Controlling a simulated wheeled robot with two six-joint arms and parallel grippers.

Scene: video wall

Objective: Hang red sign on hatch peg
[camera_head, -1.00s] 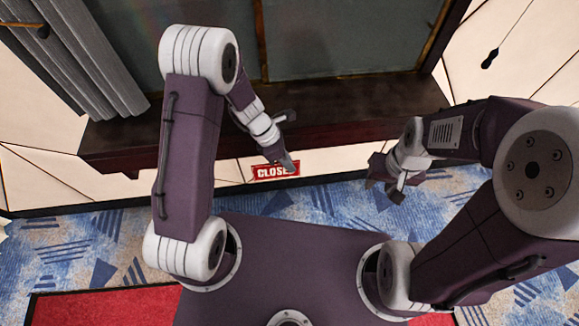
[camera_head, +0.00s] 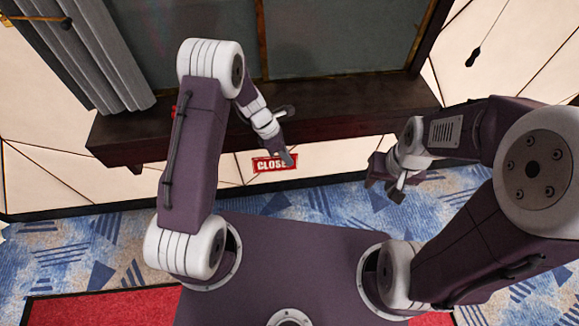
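The red sign (camera_head: 266,165) with white "CLOSED" lettering hangs upright below the dark wooden ledge. Its right end is covered by the fingers of my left gripper (camera_head: 287,158). The gripper appears shut on the sign, though the fingers' grip is small in view. A small red thing (camera_head: 174,111) shows at the ledge, beside my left upper arm; I cannot tell whether it is the peg. No peg is clearly visible otherwise. My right gripper (camera_head: 384,186) is empty, to the right of the sign, with its fingers apart.
The dark wooden ledge (camera_head: 340,100) runs under the grey hatch panes (camera_head: 330,35). A grey curtain (camera_head: 105,60) hangs at the left. Cream panelled wall (camera_head: 330,155) lies below the ledge. Blue patterned carpet (camera_head: 90,240) and a red mat (camera_head: 100,306) cover the floor.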

